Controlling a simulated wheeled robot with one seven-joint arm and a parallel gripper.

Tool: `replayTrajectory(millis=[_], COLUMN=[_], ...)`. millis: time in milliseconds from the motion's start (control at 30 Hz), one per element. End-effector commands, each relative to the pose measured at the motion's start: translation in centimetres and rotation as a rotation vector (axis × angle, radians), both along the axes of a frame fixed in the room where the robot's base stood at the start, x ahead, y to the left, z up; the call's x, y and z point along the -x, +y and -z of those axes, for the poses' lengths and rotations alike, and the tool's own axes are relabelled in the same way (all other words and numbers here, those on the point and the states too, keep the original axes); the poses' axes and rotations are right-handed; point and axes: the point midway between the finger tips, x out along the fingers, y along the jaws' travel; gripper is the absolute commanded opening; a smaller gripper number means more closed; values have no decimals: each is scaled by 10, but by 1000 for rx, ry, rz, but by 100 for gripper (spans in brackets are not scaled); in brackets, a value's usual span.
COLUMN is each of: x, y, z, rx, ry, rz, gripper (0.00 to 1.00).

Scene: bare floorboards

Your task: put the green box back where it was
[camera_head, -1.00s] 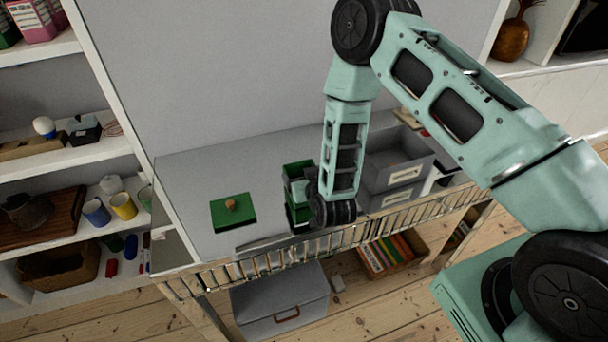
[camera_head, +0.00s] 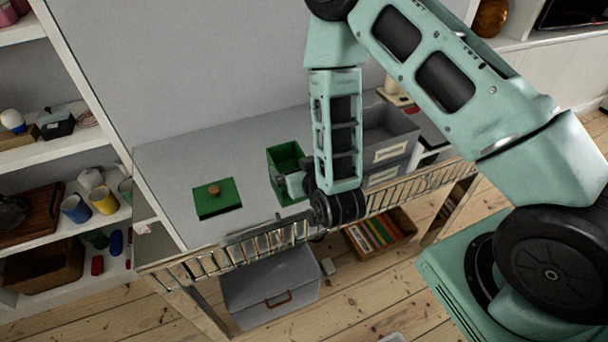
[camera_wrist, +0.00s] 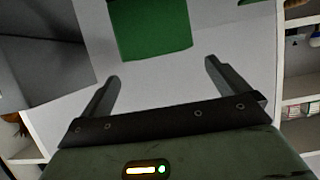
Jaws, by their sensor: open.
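The green box (camera_head: 284,160), open at the top, stands upright on the grey worktop, left of the grey bins. A flat green lid with a brown knob (camera_head: 216,197) lies on the worktop to the left of the box. My gripper (camera_head: 281,183) is at the front right side of the box, partly covering it. In the wrist view my gripper (camera_wrist: 162,72) has its two fingers wide apart with nothing between them. The green box (camera_wrist: 152,28) shows just beyond the fingertips there, apart from them.
Grey bins (camera_head: 391,140) stand right of my forearm. A metal rail (camera_head: 250,248) runs along the worktop's front edge. Shelves with cups (camera_head: 104,200) stand at the left. A grey lidded case (camera_head: 270,285) and a crate of books (camera_head: 378,232) are below. The worktop's left end is clear.

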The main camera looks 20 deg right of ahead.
Motion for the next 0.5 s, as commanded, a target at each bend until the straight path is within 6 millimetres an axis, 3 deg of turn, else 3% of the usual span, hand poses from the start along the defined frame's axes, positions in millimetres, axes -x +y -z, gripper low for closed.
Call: replayTrajectory(millis=[200, 367, 500], x=[30, 37, 35], y=[1, 4, 24], z=[-13, -18, -26], rx=[0, -7, -47], ry=[2, 14, 98], rz=[-2, -9, -59], gripper=[100, 100, 100])
